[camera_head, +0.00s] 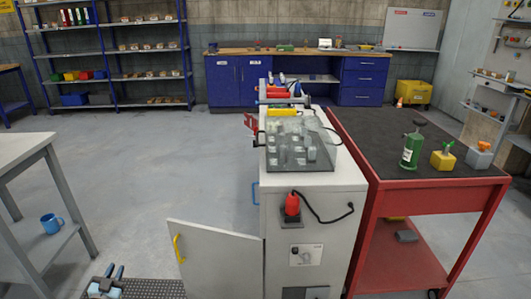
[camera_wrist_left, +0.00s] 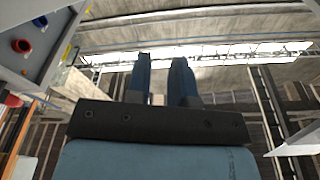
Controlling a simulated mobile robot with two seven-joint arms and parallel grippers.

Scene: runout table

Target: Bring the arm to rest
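My left gripper (camera_head: 114,270) is low at the bottom left in the head view, above the floor by a black grated mat (camera_head: 150,289). In the left wrist view its two blue-grey fingers (camera_wrist_left: 161,72) stand apart with a clear gap. Nothing is held between them. My right gripper and right arm are not in view.
A grey cabinet (camera_head: 310,232) stands in the middle, its door (camera_head: 215,255) swung open towards my left gripper. A red cart (camera_head: 405,205) stands to its right. A grey table (camera_head: 22,150) with a blue mug (camera_head: 52,223) below is at left. Floor between is clear.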

